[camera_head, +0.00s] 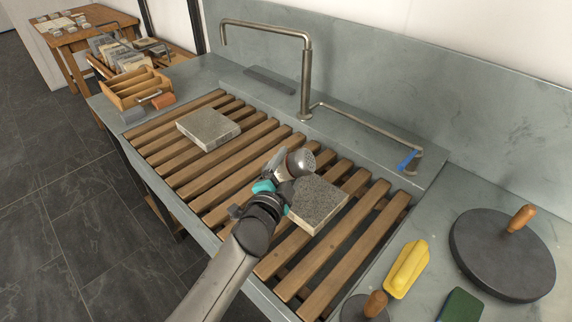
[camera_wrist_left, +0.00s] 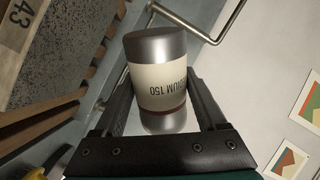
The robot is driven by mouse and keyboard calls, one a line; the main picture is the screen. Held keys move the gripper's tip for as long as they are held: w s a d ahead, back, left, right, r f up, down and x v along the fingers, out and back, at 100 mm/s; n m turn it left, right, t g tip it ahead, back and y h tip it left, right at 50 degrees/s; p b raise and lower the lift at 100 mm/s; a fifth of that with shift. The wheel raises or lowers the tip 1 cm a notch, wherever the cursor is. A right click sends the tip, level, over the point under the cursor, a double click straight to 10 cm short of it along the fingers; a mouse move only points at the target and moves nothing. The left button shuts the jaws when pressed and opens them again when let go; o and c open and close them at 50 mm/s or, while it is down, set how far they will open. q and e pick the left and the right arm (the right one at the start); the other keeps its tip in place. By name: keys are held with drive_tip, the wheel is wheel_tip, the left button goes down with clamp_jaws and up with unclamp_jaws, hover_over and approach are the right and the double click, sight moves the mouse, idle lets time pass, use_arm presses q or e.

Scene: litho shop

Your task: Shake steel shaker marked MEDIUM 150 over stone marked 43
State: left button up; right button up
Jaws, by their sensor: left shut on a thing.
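My left gripper (camera_head: 276,186) is shut on a steel shaker (camera_head: 299,163) with a pale label band. In the left wrist view the shaker (camera_wrist_left: 157,85) shows between the two fingers, its label reading "…DIUM 150" upside down. In the head view the shaker is tilted, and its dotted, perforated end faces up and right. The stone marked 43 (camera_wrist_left: 55,45) shows its number in the left wrist view. In the head view a speckled grey stone (camera_head: 322,206) lies on the slats just right of and below the shaker, partly behind my gripper. My right gripper is not in view.
Another stone (camera_head: 208,125) lies farther left on the wooden slats (camera_head: 215,165). A tap (camera_head: 306,80) stands behind them. A yellow sponge-like block (camera_head: 406,270), a dark disc with a wooden knob (camera_head: 503,255) and a green block (camera_head: 461,306) sit at right. A wooden rack (camera_head: 135,88) stands at left.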

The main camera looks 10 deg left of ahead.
use_arm(q)
drive_tip(key=n, duration=0.1)
drive_tip(key=a+r+n, duration=0.1)
drive_tip(key=shift+r+n+h, duration=0.1)
drive_tip(key=shift+n+h, duration=0.2)
drive_tip(key=shift+n, duration=0.1)
drive_tip(key=n, duration=0.1)
drive_tip(key=a+r+n, duration=0.1)
drive_tip(key=n, duration=0.1)
drive_tip(key=shift+a+t, duration=0.15)
drive_tip(key=shift+t, duration=0.15)
drive_tip(key=n, duration=0.1)
drive_tip(key=a+n, duration=0.1)
drive_tip(key=shift+w+a+r+n+h, duration=0.1)
drive_tip(key=shift+a+r+n+h, duration=0.1)
drive_tip(key=shift+n+h, duration=0.15)
drive_tip(key=shift+a+r+n+t, duration=0.1)
drive_tip(key=shift+a+n+t, duration=0.3)
drive_tip(key=shift+n, duration=0.55)
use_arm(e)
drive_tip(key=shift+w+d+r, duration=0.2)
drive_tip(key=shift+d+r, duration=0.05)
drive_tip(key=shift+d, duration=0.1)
